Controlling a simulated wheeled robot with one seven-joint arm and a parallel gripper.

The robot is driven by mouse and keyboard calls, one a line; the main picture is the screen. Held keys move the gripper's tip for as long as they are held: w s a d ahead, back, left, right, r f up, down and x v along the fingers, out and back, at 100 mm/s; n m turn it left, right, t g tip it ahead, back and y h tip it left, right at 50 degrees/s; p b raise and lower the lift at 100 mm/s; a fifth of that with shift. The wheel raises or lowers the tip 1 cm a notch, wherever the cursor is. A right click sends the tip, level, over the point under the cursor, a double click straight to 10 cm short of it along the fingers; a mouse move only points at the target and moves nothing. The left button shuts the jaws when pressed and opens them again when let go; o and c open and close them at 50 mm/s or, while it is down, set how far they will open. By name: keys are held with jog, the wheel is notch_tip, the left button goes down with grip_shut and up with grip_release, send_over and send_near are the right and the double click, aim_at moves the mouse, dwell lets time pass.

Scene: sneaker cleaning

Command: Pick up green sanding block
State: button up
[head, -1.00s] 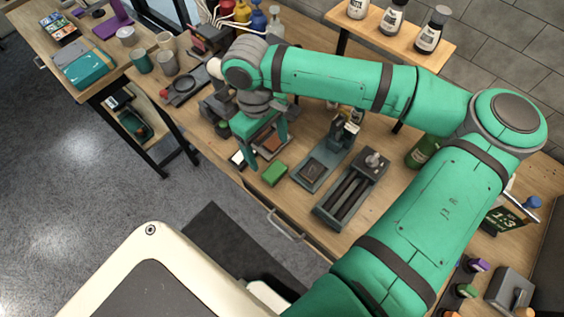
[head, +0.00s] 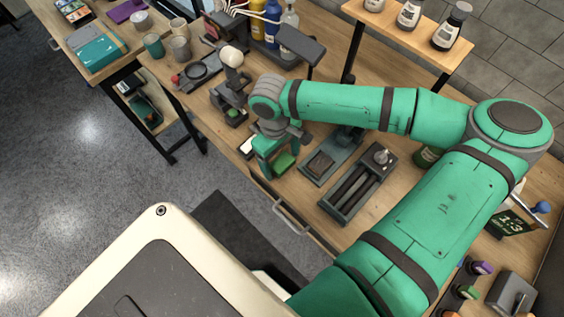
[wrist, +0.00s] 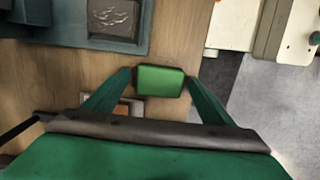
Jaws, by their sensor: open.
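The green sanding block (wrist: 160,80) lies on the wooden bench near its front edge. In the head view the block (head: 284,161) shows between the fingers of my gripper (head: 277,165). In the wrist view my gripper (wrist: 160,79) is open, with one finger on each side of the block. The fingertips look very near its two ends. I cannot tell whether they touch it.
A dark grey tray (head: 334,168) and a long grey rail fixture (head: 345,202) stand right of the block. A white item (head: 246,146) lies to its left. A brown and orange piece (wrist: 128,104) is partly hidden behind a finger. The bench's front edge is close.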

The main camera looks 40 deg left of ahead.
jog(key=c, duration=1.2)
jog(key=shift+o, duration=0.2)
jog(key=shift+r, duration=0.15)
jog(key=shift+r, duration=0.65)
jog(key=s+a+r, duration=0.1)
jog(key=s+r, duration=1)
jog(key=s, duration=0.3)
jog(key=shift+r, duration=0.2)
